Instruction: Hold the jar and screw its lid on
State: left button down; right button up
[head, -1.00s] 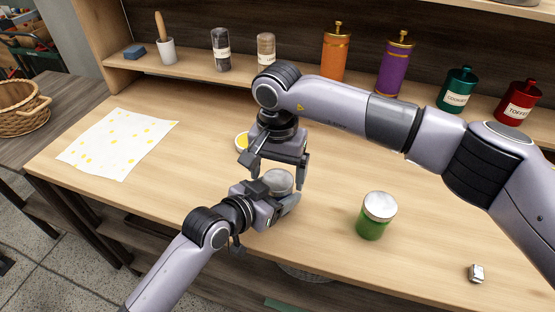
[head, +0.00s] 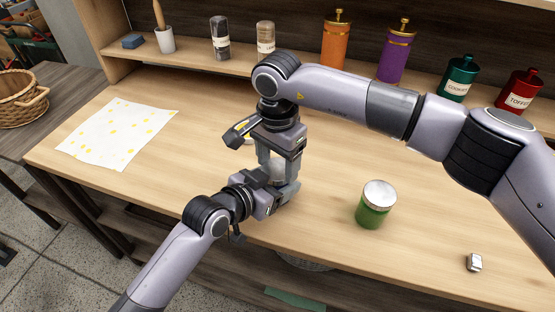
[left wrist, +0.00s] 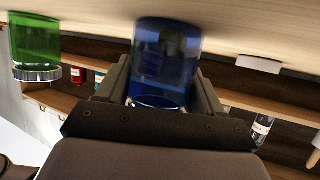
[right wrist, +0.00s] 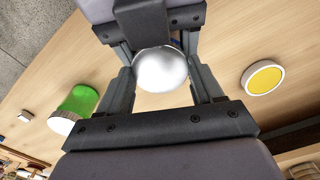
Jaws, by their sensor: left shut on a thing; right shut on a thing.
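The blue jar (left wrist: 165,65) is between the fingers of my left gripper (head: 283,193), near the table's front edge. In the head view the grippers hide most of the jar. A round silver lid (right wrist: 161,70) sits at the top of the jar; a sliver of blue shows beside it in the right wrist view. My right gripper (head: 279,170) points down from above and is shut on the lid, one finger on each side. How far the lid is threaded cannot be seen.
A green jar with a silver lid (head: 376,205) stands to the right, with a small metal item (head: 474,262) beyond it. A yellow-topped round thing (right wrist: 263,78) lies behind the grippers. A dotted cloth (head: 117,133) lies at left. Canisters line the back shelf (head: 190,66).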

jog(key=m, duration=0.4)
jog(key=shift+m, duration=0.3)
jog(key=m, duration=0.3)
jog(key=shift+m, duration=0.4)
jog(key=o, duration=1.2)
jog(key=shift+a+r, duration=0.1)
jog(key=shift+r, duration=2.15)
jog(key=shift+c, duration=0.5)
